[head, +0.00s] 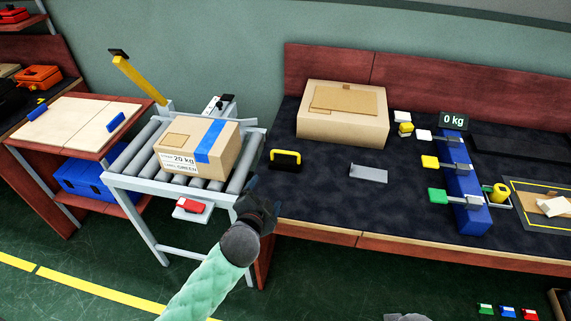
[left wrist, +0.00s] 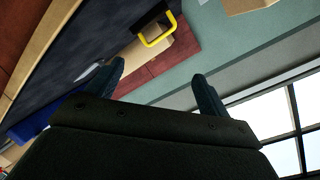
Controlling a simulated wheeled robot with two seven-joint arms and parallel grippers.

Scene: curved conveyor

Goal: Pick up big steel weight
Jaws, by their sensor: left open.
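A dark block with a yellow handle (head: 285,158), which looks like the big steel weight, stands on the dark bench top near its left end. Its yellow handle also shows in the left wrist view (left wrist: 158,32), beyond my fingers. My left gripper (head: 262,195) is in front of the bench's left end, below and left of the weight in the head view. Its two fingers are spread and empty in the left wrist view (left wrist: 158,72), apart from the weight.
A roller conveyor (head: 140,183) with a 20 kg carton (head: 205,150) stands left of the weight. A large cardboard box (head: 343,128) is behind it on the bench. A grey plate (head: 368,172) lies to the right, then a blue rack (head: 468,190) and a 0 kg display (head: 454,120).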

